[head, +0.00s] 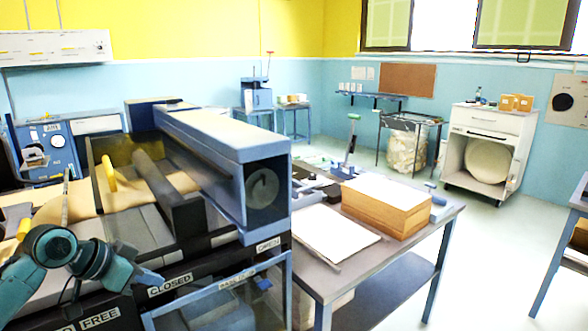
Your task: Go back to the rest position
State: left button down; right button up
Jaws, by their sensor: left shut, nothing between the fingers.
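My left arm comes in at the lower left, teal with dark joints. My left gripper (150,278) is small in the head view, low in front of the dark machine front, just above the "CLOSED" label (170,284). It is shut and holds nothing. Its fingertips are hard to make out against the machine. Brown kraft paper (168,180) lies in the machine behind my arm. My right gripper is out of view.
A big blue and black machine (215,145) with a yellow handle (108,172) fills the left. A grey table (408,233) to its right holds a brown stack (385,208) and white sheets (335,240). A white cabinet (488,122) stands behind.

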pick_arm(q)
jog(key=s+d+f+n+t, duration=0.1)
jog(key=s+d+f, duration=0.25)
jog(key=f, duration=0.25)
jog(key=s+d+f+p, duration=0.1)
jog(key=s+d+f, duration=0.25)
jog(key=f, duration=0.25)
jog(key=s+d+f+n+t, duration=0.1)
jog(key=s+d+f, duration=0.1)
jog(key=d+f, duration=0.35)
jog(key=s+d+f+n+t+y, duration=0.1)
jog(key=s+d+f, duration=0.1)
jog(key=s, duration=0.5)
jog(key=s+d+f+n+t+y+p, duration=0.1)
jog(key=s+f, duration=0.1)
jog(key=s, duration=0.5)
jog(key=shift+s+d+f, duration=0.15)
jog(key=shift+d+f, duration=0.15)
jog(key=shift+d, duration=0.1)
